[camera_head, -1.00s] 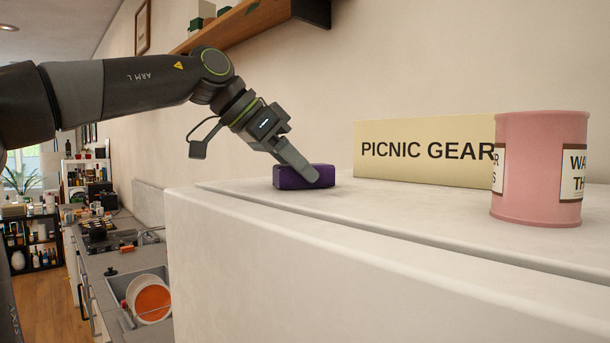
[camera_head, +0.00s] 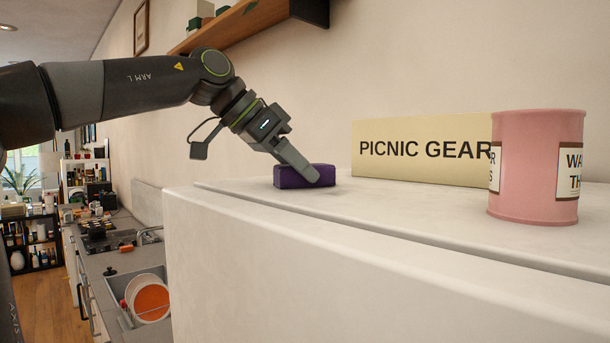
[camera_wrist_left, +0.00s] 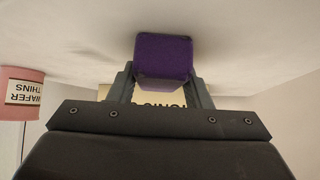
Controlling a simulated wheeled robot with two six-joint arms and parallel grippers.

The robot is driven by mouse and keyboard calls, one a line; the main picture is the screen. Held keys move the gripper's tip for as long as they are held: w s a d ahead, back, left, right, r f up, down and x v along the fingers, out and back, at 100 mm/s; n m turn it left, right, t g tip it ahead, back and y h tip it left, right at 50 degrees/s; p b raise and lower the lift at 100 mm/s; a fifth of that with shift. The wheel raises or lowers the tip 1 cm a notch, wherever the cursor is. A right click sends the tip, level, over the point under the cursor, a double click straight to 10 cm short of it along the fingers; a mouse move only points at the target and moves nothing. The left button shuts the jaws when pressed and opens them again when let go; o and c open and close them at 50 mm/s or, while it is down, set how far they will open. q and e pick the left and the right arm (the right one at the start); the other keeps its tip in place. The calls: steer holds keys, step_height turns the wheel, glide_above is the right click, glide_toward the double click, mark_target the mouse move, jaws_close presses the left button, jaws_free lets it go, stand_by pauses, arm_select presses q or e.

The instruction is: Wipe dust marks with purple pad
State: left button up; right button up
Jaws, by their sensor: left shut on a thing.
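The purple pad (camera_head: 296,176) is a small block lying on the white top surface (camera_head: 420,215), near its left end. My left gripper (camera_head: 314,178) reaches down from the upper left and is shut on the pad. In the left wrist view the pad (camera_wrist_left: 163,57) sits between the two fingers, against the pale surface. A faint grey smudge (camera_wrist_left: 92,52) shows beside the pad there; I cannot tell whether it is dust or shadow. No clear dust marks show in the head view. My right gripper is out of view.
A cream box labelled PICNIC GEAR (camera_head: 420,172) stands behind and right of the pad. A pink tin (camera_head: 532,150) stands further right. A wooden shelf (camera_head: 255,22) hangs above. The top's front edge drops off, with a kitchen counter (camera_head: 110,265) lower left.

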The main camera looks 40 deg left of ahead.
arm_select(q)
steer(key=shift+s+f, duration=0.2)
steer(key=shift+s, duration=0.05)
steer(key=shift+w+r+p, duration=0.2)
steer(key=shift+r+p, duration=0.05)
steer(key=shift+p, duration=0.55)
steer(key=shift+w+r+p, duration=0.1)
steer(key=shift+w+p, duration=0.15)
steer(key=shift+p, duration=0.1)
steer(key=shift+w+p, duration=0.35)
steer(key=shift+w, duration=0.45)
steer(key=shift+w+d+f, duration=0.1)
steer(key=shift+w+f, duration=0.1)
steer(key=shift+f, duration=0.05)
steer(key=shift+s+f+b, duration=0.15)
steer(key=shift+s+b, duration=0.25)
steer(key=shift+b, duration=0.25)
steer(key=shift+s+b, duration=0.35)
steer(key=shift+s, duration=0.05)
steer(key=shift+s+r+b, duration=0.2)
steer(key=shift+s+b, duration=0.1)
steer(key=shift+s, duration=0.5)
steer(key=shift+a+r, duration=0.1)
steer(key=shift+a, duration=0.1)
steer(key=shift+r, duration=0.1)
